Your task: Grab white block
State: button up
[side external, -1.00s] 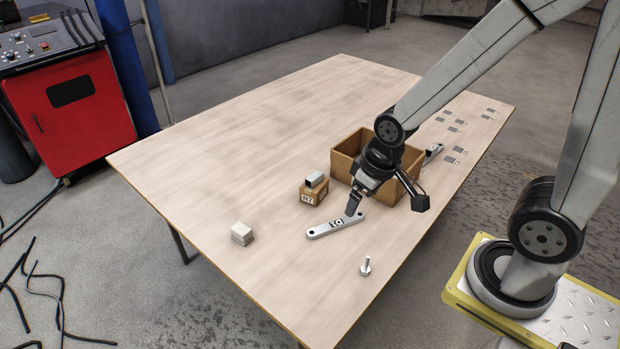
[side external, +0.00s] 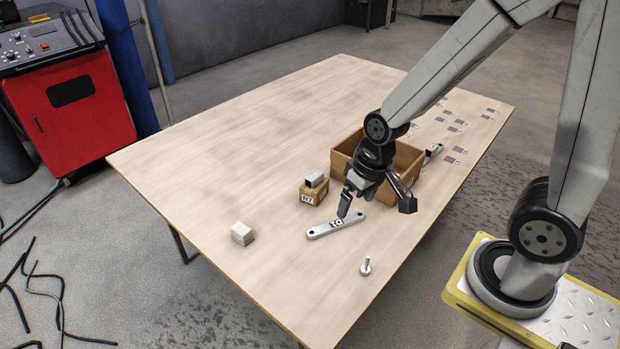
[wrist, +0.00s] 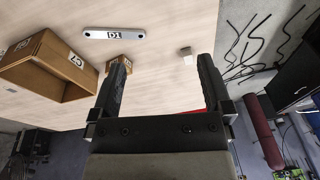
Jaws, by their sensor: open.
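The white block (side external: 242,233) sits on the wooden table near its left front edge, apart from the other objects. It also shows in the wrist view (wrist: 187,57), small and between the lines of the two fingers. My gripper (side external: 346,205) is over the table to the right of the block, close above the grey bracket (side external: 336,226) marked D1. In the wrist view its two dark fingers (wrist: 163,75) are spread apart with nothing between them.
A small cardboard box (side external: 312,197) with a metal piece (side external: 315,179) on top stands behind the bracket. A larger open cardboard box (side external: 344,165) stands behind my gripper. A bolt (side external: 366,266) stands near the front edge. The table around the block is clear.

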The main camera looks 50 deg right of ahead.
jog(key=w+a+f+m+t+y, duration=0.1)
jog(key=w+a+f+m+y, duration=0.4)
jog(key=w+m, duration=0.3)
jog(key=w+a+f+m+y, duration=0.3)
jog(key=w+a+f+m, duration=0.1)
jog(key=w+f+m, duration=0.35)
jog(key=m+t+h, duration=0.2)
jog(key=m+t, duration=0.7)
jog(key=m, duration=0.4)
send_near(249, 232)
jog(key=shift+w+a+f, duration=0.15)
jog(key=shift+w+a, duration=1.1)
jog(key=shift+w+d+f+m+h, duration=0.15)
jog(key=shift+d+f+m+h, duration=0.15)
jog(key=shift+d+f+m, duration=0.15)
jog(key=shift+a, duration=0.1)
jog(key=shift+x, duration=1.2)
jog(key=shift+w, duration=0.15)
